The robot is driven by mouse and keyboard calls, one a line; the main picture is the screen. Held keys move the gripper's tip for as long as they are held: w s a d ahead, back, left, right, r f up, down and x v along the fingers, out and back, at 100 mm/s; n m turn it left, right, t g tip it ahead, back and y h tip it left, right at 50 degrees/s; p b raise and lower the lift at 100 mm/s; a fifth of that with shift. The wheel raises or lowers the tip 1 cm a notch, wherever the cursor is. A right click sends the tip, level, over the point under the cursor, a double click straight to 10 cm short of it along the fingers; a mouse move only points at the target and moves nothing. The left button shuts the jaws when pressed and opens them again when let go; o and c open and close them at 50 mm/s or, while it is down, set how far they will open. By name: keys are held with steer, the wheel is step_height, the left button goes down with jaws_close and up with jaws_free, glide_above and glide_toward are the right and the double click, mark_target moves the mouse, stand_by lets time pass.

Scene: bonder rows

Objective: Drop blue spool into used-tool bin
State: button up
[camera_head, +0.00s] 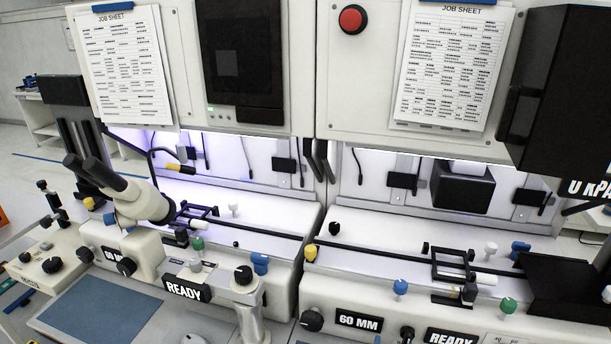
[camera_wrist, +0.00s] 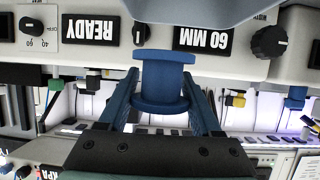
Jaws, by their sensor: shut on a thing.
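In the wrist view my gripper (camera_wrist: 163,90) has its two blue fingers closed on the sides of a blue spool (camera_wrist: 163,70). The spool has a wide flange at each end and a narrower middle. It is held up in front of a machine's cream front panel. My gripper cannot be made out in the head view. No bin marked for used tools can be picked out in either view.
Two bonder stations carry READY labels (camera_head: 187,290) and a 60 MM plate (camera_head: 358,321). Microscope eyepieces (camera_head: 88,168) stand out at the left. A black flared tray (camera_head: 565,280) is at the right. Small blue (camera_head: 400,287) and green knobs (camera_head: 508,305) stick up along the fronts.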

step_height(320, 180, down, 5)
steer(key=b, duration=0.3)
steer(key=shift+r, duration=0.1)
steer(key=shift+a, duration=0.1)
steer(key=o, duration=1.5)
steer(key=shift+s, duration=0.1)
steer(key=b+v, duration=0.1)
steer(key=v, duration=1.2)
